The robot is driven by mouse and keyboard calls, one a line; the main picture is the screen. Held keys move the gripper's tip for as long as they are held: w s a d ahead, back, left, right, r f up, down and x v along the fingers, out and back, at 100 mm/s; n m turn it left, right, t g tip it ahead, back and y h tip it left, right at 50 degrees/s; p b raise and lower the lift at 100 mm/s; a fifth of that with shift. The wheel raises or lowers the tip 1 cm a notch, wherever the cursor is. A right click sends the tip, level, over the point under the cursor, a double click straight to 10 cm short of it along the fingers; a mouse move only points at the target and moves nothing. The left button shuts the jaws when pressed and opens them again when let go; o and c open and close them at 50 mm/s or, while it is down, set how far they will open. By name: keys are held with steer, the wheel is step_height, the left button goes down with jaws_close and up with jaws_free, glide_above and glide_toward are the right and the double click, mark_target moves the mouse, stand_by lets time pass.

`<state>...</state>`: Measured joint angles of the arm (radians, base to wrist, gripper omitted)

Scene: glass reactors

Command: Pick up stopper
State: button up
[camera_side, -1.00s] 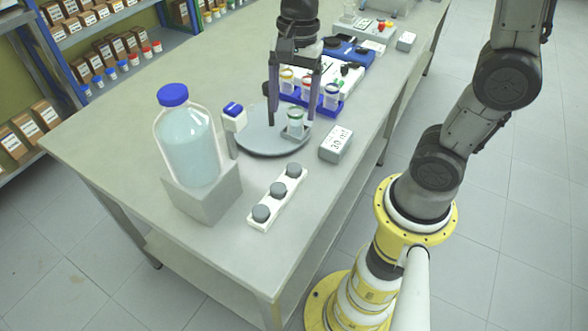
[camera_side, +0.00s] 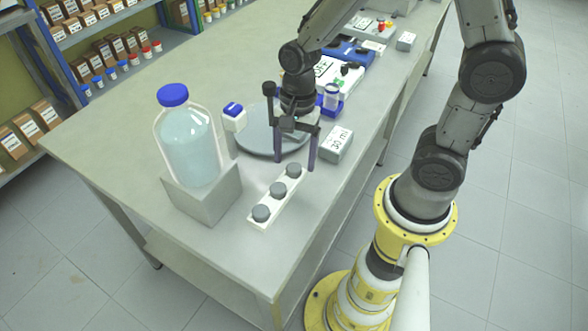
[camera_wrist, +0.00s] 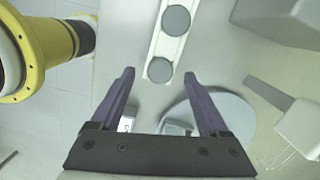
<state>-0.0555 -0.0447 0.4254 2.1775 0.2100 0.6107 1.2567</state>
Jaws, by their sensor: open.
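My gripper (camera_side: 295,165) points down, open and empty, at the far stopper's end of the rack. In the wrist view, the far stopper (camera_wrist: 160,69) lies between the open fingertips (camera_wrist: 159,74) in the picture, and another stopper (camera_wrist: 176,19) shows above it. The rack (camera_wrist: 163,46) also shows there. I cannot tell the exact height of the fingers above the stopper.
A large blue-capped bottle (camera_side: 188,145) stands in a grey holder (camera_side: 205,195) left of the rack. Behind my gripper are a round grey plate (camera_side: 255,138), a small white blue-topped bottle (camera_side: 234,118), a labelled white box (camera_side: 337,144) and a blue rack (camera_side: 332,104).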

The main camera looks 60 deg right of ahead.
steer(key=shift+a+f, duration=0.1)
steer(key=shift+f, duration=0.85)
jaws_close()
steer(key=shift+r, duration=0.1)
